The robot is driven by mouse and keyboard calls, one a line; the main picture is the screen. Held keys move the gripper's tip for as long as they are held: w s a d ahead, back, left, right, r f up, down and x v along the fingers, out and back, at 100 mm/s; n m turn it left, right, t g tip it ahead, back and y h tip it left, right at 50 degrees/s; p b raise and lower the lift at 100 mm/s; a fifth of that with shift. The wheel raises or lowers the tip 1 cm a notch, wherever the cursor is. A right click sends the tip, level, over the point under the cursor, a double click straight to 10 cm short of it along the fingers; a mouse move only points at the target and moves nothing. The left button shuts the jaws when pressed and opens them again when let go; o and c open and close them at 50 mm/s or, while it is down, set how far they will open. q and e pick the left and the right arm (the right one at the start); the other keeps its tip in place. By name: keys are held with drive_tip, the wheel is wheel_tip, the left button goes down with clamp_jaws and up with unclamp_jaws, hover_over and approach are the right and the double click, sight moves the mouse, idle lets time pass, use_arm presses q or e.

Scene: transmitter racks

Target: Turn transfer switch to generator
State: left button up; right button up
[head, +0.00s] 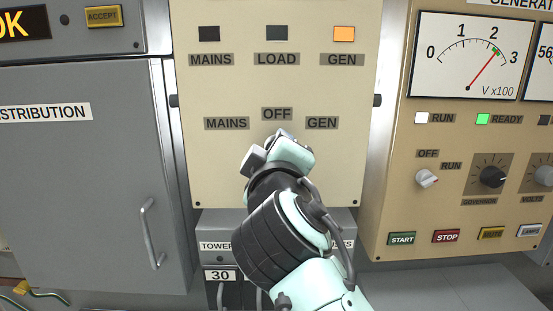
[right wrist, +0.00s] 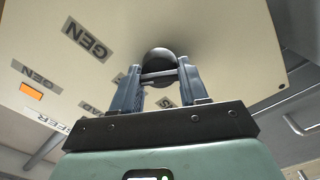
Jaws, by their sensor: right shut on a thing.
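The transfer switch panel (head: 225,165) is cream, with MAINS, OFF and GEN position labels. Its orange lamp above GEN (head: 344,34) is lit; the MAINS and LOAD lamps are dark. My right gripper (right wrist: 158,78) is shut on the dark round knob of the transfer switch handle (right wrist: 160,58), its fingers on either side of it. In the head view my right wrist and gripper (head: 278,150) cover the handle just below the OFF label, so I cannot tell its exact position there. My left gripper is not in view.
The generator panel (head: 385,210) on the right has a voltmeter (head: 470,55), a green READY lamp (head: 483,119), knobs and push buttons. A grey distribution cabinet (head: 80,180) with a handle (head: 152,233) stands on the left. A breaker box (head: 217,228) sits below the switch panel.

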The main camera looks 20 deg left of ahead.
drive_tip(key=m+b, duration=0.1)
drive_tip(key=m, duration=0.4)
drive_tip(key=shift+m, duration=0.3)
drive_tip(key=shift+r, duration=0.1)
idle(0.3)
drive_tip(key=o, duration=1)
drive_tip(key=shift+o, duration=0.2)
drive_tip(key=shift+d, duration=0.1)
